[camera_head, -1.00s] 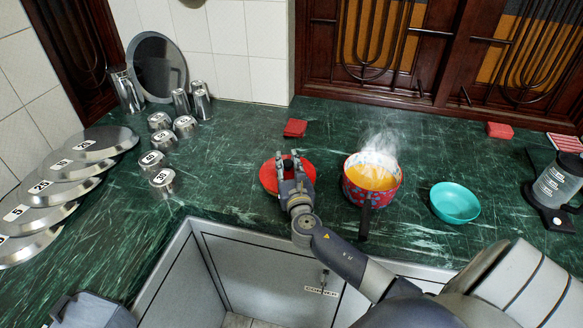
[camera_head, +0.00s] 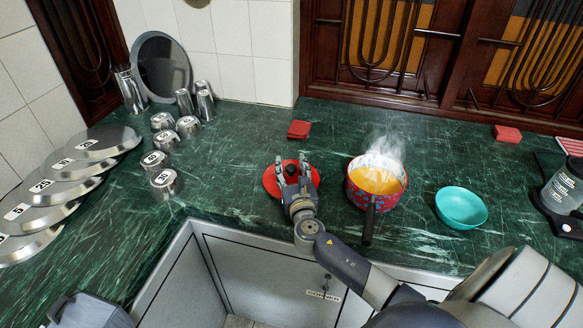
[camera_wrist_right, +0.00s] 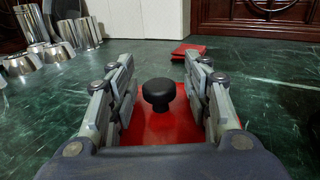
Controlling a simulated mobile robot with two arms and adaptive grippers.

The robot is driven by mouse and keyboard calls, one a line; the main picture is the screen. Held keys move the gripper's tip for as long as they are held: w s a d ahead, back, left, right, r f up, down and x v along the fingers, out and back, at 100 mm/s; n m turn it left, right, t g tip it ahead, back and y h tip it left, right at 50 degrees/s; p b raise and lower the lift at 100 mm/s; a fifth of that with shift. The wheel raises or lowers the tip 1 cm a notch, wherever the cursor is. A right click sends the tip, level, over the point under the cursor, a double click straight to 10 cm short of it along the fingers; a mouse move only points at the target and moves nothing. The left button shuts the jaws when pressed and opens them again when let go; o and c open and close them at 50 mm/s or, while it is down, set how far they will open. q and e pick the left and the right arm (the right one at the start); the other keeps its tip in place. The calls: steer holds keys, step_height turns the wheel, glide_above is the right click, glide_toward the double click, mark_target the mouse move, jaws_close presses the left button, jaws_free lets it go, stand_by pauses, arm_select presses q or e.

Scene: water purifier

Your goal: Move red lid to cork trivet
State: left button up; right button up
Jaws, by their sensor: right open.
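The red lid (camera_head: 270,183) lies flat on the green counter, left of the steaming pot. In the right wrist view the red lid (camera_wrist_right: 160,127) shows its black knob (camera_wrist_right: 158,95) standing up between the fingers. My right gripper (camera_head: 291,170) is over the lid, partly hiding it. In the right wrist view my right gripper (camera_wrist_right: 160,88) is open, one finger on each side of the knob, with gaps on both sides. I cannot make out a cork trivet in these views. My left gripper is not in view.
The pot (camera_head: 359,191) of orange liquid stands close right, its dark handle (camera_head: 368,225) toward the front. A turquoise bowl (camera_head: 462,208) is farther right. A red square pad (camera_head: 299,129) lies behind the lid. Metal cups (camera_head: 165,182) and lids stand left; counter between is clear.

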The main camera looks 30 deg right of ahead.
steer(key=b+v, duration=0.1)
steer(key=v, duration=0.9)
steer(key=shift+s+a, duration=0.2)
steer(key=shift+s, duration=0.15)
steer(key=shift+s+a+r, duration=0.1)
steer(key=shift+s+a, duration=0.15)
steer(key=shift+s, duration=0.3)
